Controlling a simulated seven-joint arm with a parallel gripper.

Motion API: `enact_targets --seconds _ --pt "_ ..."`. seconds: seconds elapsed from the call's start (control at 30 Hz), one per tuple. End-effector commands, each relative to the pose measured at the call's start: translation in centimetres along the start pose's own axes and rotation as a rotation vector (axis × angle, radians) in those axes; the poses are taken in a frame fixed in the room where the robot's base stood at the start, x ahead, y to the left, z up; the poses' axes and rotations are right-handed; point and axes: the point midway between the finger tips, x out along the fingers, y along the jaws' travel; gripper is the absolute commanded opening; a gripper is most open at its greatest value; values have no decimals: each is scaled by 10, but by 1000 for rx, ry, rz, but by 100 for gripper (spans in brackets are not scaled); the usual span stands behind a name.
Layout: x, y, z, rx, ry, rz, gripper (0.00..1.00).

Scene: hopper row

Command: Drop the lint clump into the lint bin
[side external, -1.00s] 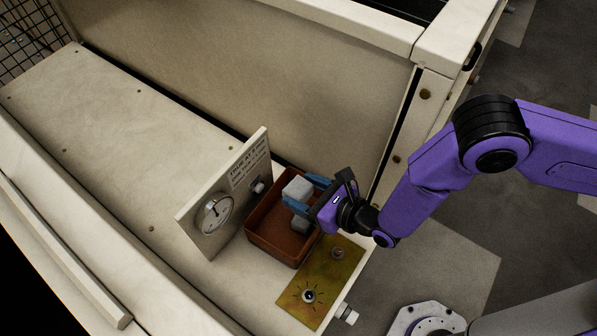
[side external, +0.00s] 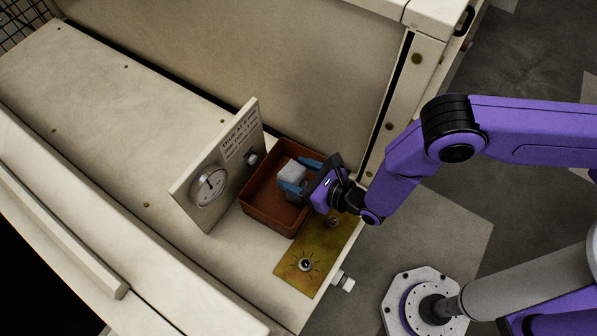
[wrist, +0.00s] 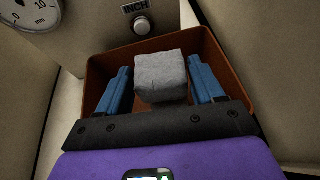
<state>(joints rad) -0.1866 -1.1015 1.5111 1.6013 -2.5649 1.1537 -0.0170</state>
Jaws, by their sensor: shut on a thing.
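The lint clump (side external: 291,172) is a pale grey block; it also shows in the wrist view (wrist: 161,78). My gripper (side external: 300,180) has blue fingers, one on each side of the clump, and is shut on it. In the wrist view my gripper (wrist: 160,85) shows slim gaps beside the clump. The lint bin (side external: 262,218) is an open, rust-brown box; its wall also shows in the wrist view (wrist: 97,70). The clump is over the bin's opening, seemingly low within it. Its exact height above the floor is unclear.
An upright panel with a round dial (side external: 209,187) and a knob stands left of the bin. A yellowish plate (side external: 300,268) with a knob lies in front of it. A tall beige wall (side external: 300,80) rises behind. The long ledge (side external: 110,130) beyond the panel is clear.

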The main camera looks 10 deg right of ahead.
Motion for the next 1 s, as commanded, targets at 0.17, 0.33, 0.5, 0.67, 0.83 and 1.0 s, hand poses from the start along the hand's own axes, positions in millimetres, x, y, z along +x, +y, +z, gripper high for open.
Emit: enact_targets --seconds 0.17,0.33,0.5,0.67,0.83,1.0 --pt "0 0 0 0 0 0 97" --pt "0 0 0 0 0 0 97" --pt "0 0 0 0 0 0 97" --pt "-4 0 0 -1 1 0 97" --pt "-20 1 0 -1 2 2 97" --pt "-48 1 0 -3 3 3 97"
